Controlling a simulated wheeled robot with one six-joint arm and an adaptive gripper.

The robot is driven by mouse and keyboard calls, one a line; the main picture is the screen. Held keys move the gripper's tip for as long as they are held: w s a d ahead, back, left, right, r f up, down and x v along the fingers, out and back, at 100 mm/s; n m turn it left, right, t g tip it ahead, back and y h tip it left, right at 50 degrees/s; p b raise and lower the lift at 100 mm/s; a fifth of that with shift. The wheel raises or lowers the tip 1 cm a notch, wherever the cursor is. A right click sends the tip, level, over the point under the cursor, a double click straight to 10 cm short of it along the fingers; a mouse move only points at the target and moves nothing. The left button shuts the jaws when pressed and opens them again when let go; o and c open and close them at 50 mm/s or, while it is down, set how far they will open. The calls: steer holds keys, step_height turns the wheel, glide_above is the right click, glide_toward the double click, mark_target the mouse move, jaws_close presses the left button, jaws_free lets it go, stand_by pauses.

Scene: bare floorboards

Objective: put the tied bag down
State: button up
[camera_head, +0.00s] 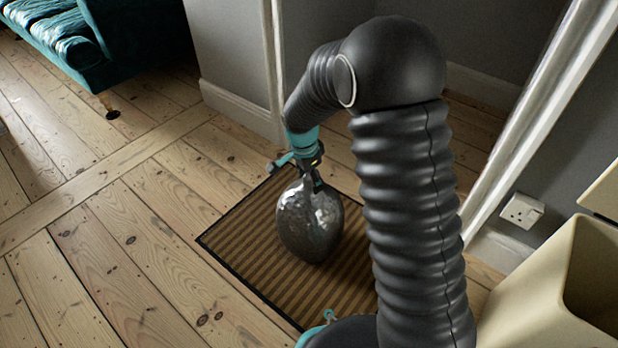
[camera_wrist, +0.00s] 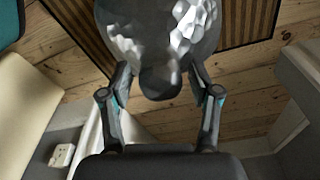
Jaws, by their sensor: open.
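The tied bag (camera_head: 310,222) is a dark, shiny, crumpled sack standing upright on a brown striped mat (camera_head: 232,243). My gripper (camera_head: 302,180) is just above the bag, at its narrow tied top. In the wrist view, the bag (camera_wrist: 158,28) fills the top middle, with its dark neck towards me. The two fingers of my gripper (camera_wrist: 160,82) are spread, one on each side of the neck, with a gap showing beside it. The bag's underside is hidden, but it appears to rest on the mat.
A beige open bin (camera_head: 545,290) stands at the lower right. A teal sofa (camera_head: 72,42) is at the upper left. A white door frame (camera_head: 535,110) and a wall socket (camera_head: 522,210) are on the right. The floorboards on the left are clear.

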step_height(320, 180, up, 12)
steer(key=a+p, duration=0.1)
steer(key=p, duration=0.1)
steer(key=s+d+r+n+t, duration=0.1)
steer(key=s+d+r+n, duration=0.2)
steer(key=s+d+r, duration=0.4)
steer(key=s+d+r+n+t, duration=0.2)
steer(key=s+d+r+n, duration=0.1)
steer(key=s, duration=0.7)
steer(key=s+d+r+n+t+y, duration=0.1)
steer(key=s+d+r+n, duration=0.3)
steer(key=s+d, duration=0.3)
steer(key=shift+s+n+t, duration=0.4)
steer(key=shift+s+n, duration=0.2)
steer(key=shift+s, duration=1.5)
steer(key=shift+d, duration=0.1)
